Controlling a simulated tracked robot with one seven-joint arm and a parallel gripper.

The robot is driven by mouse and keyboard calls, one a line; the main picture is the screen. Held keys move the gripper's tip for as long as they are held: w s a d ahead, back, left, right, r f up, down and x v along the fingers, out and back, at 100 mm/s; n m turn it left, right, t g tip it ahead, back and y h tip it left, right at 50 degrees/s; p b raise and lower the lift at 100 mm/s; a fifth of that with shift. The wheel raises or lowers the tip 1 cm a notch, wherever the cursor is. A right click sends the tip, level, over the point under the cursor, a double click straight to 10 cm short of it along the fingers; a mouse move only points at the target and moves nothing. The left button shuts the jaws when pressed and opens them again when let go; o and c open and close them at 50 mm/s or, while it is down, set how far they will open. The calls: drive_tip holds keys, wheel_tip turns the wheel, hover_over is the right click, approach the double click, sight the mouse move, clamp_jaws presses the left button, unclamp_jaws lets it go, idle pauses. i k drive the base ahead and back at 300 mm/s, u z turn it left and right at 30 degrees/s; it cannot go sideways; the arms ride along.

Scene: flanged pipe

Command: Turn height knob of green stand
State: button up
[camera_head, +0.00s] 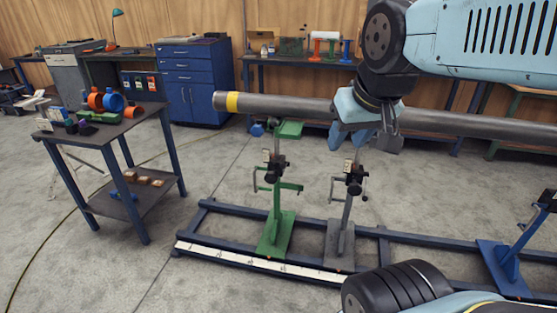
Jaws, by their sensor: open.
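The green stand (276,225) stands upright on the blue floor frame, left of a grey stand (341,235). A dark clamp or knob part (275,172) sits partway up its post, with green crank-like handles at its sides. I cannot tell for sure which of these is the height knob. A green piece (288,129) shows just under the long grey pipe (290,107). My gripper (364,140) is open and hangs in front of the pipe, above the grey stand and up to the right of the green stand's knob. It looks empty and apart from the green stand.
The blue floor frame (225,216) carries a white scale strip along its front. A blue stand (505,262) is at right. A blue-legged table (70,139) with orange and blue parts is at left. Blue cabinets and a workbench line the back wall. Floor between table and frame is clear.

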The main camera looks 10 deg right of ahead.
sight(270, 176)
drive_tip(key=z, duration=0.15)
drive_tip(key=i, duration=0.6)
drive_tip(key=z, duration=0.35)
drive_tip(key=k, duration=0.8)
drive_tip(key=z, duration=0.2)
drive_tip(key=i, duration=0.95)
drive_tip(key=u, duration=0.1)
